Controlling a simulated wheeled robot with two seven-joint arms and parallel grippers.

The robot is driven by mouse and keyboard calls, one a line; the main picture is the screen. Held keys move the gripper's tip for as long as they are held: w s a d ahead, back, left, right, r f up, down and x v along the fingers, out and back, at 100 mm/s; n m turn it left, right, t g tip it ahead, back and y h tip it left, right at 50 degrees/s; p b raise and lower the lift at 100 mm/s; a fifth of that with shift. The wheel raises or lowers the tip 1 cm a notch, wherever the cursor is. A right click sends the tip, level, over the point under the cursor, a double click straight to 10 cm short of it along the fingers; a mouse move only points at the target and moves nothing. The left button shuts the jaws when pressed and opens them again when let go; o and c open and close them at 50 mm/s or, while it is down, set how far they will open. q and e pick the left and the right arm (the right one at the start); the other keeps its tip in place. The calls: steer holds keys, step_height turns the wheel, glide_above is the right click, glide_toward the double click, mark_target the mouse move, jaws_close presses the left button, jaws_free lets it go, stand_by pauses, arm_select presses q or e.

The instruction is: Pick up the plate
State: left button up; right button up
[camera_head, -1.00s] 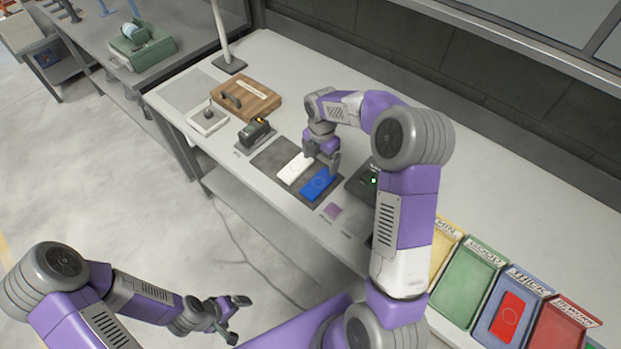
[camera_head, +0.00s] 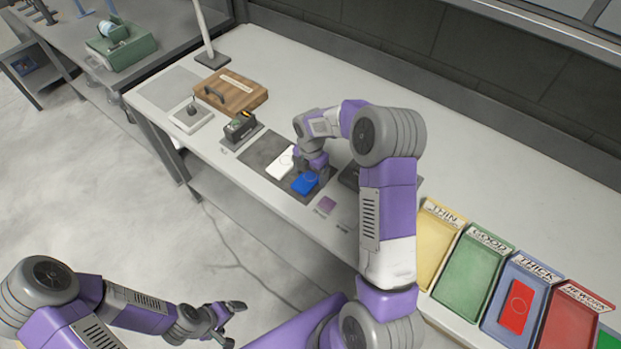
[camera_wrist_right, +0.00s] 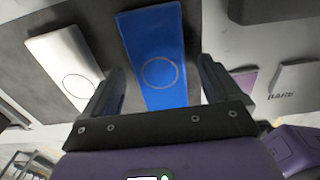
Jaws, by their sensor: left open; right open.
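A blue plate (camera_head: 305,183) with a circle mark lies on a dark mat (camera_head: 262,152) on the bench. A white plate (camera_head: 281,163) lies beside it to the left on the same mat. My right gripper (camera_head: 309,172) is low over the blue plate and partly covers it. In the right wrist view, the blue plate (camera_wrist_right: 158,68) shows between the two open fingers, and the white plate (camera_wrist_right: 68,70) is left of them. Contact with the blue plate cannot be told. My left gripper (camera_head: 234,322) is open and empty, away from the bench at the lower left.
A red plate (camera_head: 516,306) lies in the blue THICK tray (camera_head: 541,271). Yellow (camera_head: 430,236), green (camera_head: 470,272) and red REWORK (camera_head: 569,329) trays stand alongside. A wooden case (camera_head: 243,94), a black device (camera_head: 239,127) and a small purple square (camera_head: 326,205) are nearby.

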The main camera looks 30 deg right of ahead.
steer(key=shift+c, duration=0.3)
steer(key=c, duration=1.2)
